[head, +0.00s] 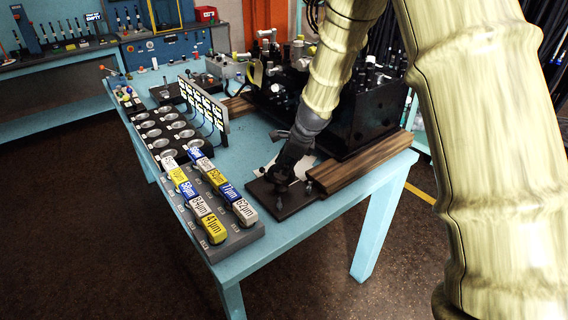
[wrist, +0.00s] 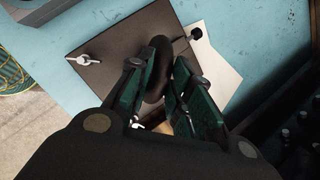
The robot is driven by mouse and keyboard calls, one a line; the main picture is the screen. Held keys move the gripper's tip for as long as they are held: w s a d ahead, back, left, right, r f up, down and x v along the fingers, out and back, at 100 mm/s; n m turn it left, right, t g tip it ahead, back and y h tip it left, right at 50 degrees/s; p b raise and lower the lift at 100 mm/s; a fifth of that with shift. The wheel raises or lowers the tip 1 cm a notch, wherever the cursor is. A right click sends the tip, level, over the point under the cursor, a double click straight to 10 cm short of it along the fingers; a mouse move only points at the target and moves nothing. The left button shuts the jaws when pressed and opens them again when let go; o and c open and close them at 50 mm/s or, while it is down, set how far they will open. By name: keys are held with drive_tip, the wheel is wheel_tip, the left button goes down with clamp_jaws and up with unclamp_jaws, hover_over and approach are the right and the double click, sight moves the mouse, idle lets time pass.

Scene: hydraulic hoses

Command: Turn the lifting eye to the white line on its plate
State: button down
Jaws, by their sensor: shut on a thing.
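The dark lifting eye (wrist: 157,68) is a thick black ring standing on a square dark brown plate (wrist: 112,42). In the wrist view my gripper (wrist: 158,88) has its green-padded fingers on either side of the ring, shut on it. The far part of the ring shows beyond the fingertips; the rest is hidden between them. A short pale mark shows on the plate right of the ring, but I cannot tell whether it is the white line. In the head view the plate (head: 268,196) lies near the table's front corner, with my gripper (head: 284,176) over it.
A silver fitting (wrist: 84,60) sits on the plate's left side. White paper (wrist: 219,66) lies partly under the plate. A wooden beam (head: 358,168) and black hydraulic block (head: 360,125) stand close behind. A grey rack with labelled blocks (head: 240,236) stands left.

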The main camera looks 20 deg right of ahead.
drive_tip(key=n+p, duration=0.1)
drive_tip(key=n+g+p, duration=0.1)
drive_tip(key=n, duration=0.1)
drive_tip(key=n+y+p, duration=0.1)
drive_tip(key=shift+w+d+r, duration=0.2)
drive_tip(key=shift+w, duration=0.05)
drive_tip(key=n+g, duration=0.1)
drive_tip(key=n, duration=0.1)
drive_tip(key=n+g+y+p, duration=0.1)
drive_tip(key=n, duration=0.2)
drive_tip(key=shift+w+f, duration=0.1)
drive_tip(key=shift+w, duration=0.1)
drive_tip(key=shift+n+g+p, duration=0.3)
drive_tip(key=c, duration=1.3)
unclamp_jaws()
drive_tip(key=v, duration=1.2)
drive_tip(key=shift+f, duration=0.1)
